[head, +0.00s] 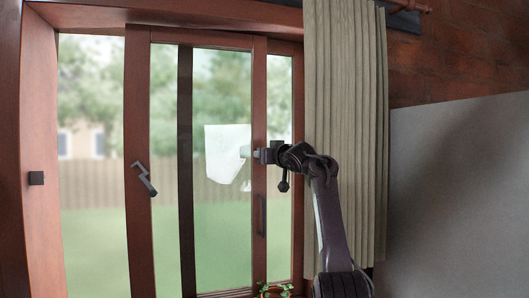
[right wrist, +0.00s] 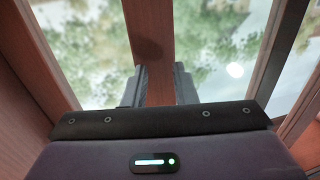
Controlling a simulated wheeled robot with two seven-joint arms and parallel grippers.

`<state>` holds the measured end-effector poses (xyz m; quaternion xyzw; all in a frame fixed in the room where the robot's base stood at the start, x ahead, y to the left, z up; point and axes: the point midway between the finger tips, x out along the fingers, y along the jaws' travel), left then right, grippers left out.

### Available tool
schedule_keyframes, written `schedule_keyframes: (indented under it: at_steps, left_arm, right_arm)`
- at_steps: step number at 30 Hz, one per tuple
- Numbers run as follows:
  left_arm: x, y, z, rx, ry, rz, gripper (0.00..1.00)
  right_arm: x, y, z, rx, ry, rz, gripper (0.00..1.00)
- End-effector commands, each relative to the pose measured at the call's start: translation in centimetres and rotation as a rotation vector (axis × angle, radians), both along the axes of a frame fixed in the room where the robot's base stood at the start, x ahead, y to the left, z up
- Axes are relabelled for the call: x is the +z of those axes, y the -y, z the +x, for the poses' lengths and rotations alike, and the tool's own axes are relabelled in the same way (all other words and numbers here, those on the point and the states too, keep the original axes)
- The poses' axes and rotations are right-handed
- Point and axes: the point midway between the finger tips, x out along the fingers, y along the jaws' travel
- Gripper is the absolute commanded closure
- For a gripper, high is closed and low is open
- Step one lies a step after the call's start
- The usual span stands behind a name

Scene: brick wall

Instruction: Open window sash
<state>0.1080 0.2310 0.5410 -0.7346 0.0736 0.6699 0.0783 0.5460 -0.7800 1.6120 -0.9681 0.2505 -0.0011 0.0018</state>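The window has a red-brown sliding sash (head: 139,90) with a dark crooked handle (head: 145,180) on its left stile. A long dark upright pull (head: 262,215) sits on its right stile (head: 259,90). My right gripper (head: 250,152) is at that right stile, above the pull. In the right wrist view my gripper's fingers (right wrist: 160,86) are apart, with a wooden stile (right wrist: 150,45) showing between them. I cannot tell whether they touch it. My left gripper is not in view.
A beige curtain (head: 345,80) hangs right of the window, close behind my right arm. A dark block (head: 36,178) is on the left frame. A potted plant (head: 275,290) stands at the bottom. A pale patch (head: 225,150) shows on the glass.

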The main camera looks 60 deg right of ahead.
Motion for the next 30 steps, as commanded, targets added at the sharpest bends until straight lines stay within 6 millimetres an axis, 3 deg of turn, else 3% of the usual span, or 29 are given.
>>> schedule_keyframes:
  at_steps: [9, 12, 20, 25, 30]
  left_arm:
    - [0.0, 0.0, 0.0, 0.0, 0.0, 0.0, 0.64]
    - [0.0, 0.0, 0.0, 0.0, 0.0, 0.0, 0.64]
    - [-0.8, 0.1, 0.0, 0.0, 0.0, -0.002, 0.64]
    - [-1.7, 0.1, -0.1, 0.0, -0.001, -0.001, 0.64]
    - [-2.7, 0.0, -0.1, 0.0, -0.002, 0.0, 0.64]
  right_arm:
    - [0.2, 0.0, 0.0, 0.0, -0.001, 0.0, 0.75]
    - [0.1, -0.2, 0.2, 0.001, 0.0, -0.004, 0.68]
    - [-1.5, -3.9, 4.5, 0.017, 0.058, -0.094, 0.68]
    - [-5.2, -7.2, 7.3, 0.001, 0.145, -0.164, 0.68]
    - [-11.2, -8.4, 6.3, -0.082, 0.234, -0.203, 0.68]
